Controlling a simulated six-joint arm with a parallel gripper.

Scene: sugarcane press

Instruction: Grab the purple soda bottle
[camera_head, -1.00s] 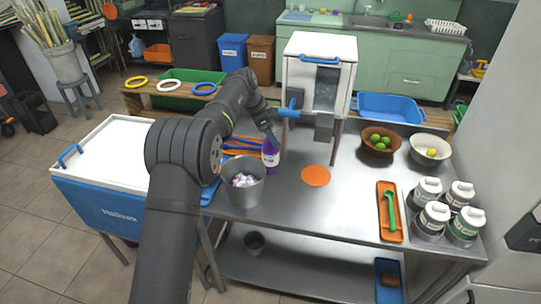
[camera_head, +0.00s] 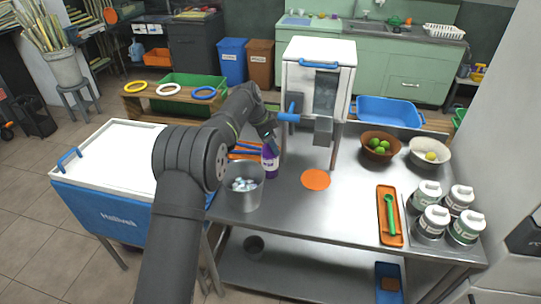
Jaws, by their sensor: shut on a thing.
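The purple soda bottle (camera_head: 270,163) stands upright on the steel table, just behind and right of a metal bucket. My gripper (camera_head: 269,141) is at the top of the bottle and is shut on it. The arm reaches in from the lower left and partly covers the area behind the bottle. The fingertips are small in this view, and the bottle's cap is hidden by them. I cannot tell whether the bottle's base touches the table.
The metal bucket (camera_head: 242,188) with light pieces stands close in front of the bottle. The white press (camera_head: 318,75) stands behind to the right. An orange disc (camera_head: 316,179) lies on clear table. Bowls (camera_head: 380,145), an orange tray (camera_head: 390,216) and several jars (camera_head: 431,220) are at right.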

